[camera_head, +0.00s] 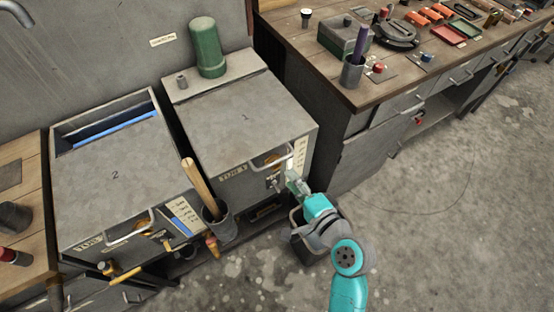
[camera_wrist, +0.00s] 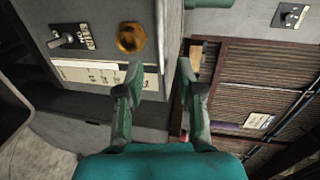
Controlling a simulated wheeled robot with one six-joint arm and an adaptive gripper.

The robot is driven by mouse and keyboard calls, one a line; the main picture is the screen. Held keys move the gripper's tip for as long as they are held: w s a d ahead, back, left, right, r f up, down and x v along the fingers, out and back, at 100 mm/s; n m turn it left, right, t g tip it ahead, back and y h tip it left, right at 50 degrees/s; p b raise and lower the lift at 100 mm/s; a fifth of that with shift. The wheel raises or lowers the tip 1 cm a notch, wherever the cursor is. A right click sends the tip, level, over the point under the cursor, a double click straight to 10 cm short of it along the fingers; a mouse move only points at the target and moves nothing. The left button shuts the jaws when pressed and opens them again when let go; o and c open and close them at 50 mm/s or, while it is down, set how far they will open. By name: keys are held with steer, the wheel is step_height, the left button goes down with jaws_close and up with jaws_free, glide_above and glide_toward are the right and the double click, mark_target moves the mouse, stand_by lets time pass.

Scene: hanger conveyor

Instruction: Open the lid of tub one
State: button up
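Tub one (camera_head: 232,176) has a flat grey lid (camera_head: 240,120) marked "1", lying shut. A handle (camera_head: 272,163) shows on its front, close to my gripper; its right part is hard to make out. My gripper (camera_head: 292,178) is at the front right corner of tub one, below the lid's level. In the wrist view my gripper (camera_wrist: 160,75) has its two fingers apart, with nothing seen held between them. A pale label plate (camera_wrist: 105,75), a brass knob (camera_wrist: 130,38) and a switch (camera_wrist: 66,38) show on a grey panel there.
Tub two (camera_head: 110,175) stands at left, its lid slid or set forward with a gap behind. A green cylinder (camera_head: 207,48) stands behind tub one's lid. A dark pot (camera_head: 220,222) with a wooden handle stands in front. A workbench (camera_head: 375,95) is at right; open floor (camera_head: 440,210) lies before it.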

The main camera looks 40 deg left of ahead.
mark_target(277, 160)
steer(key=x, duration=0.9)
jaws_close()
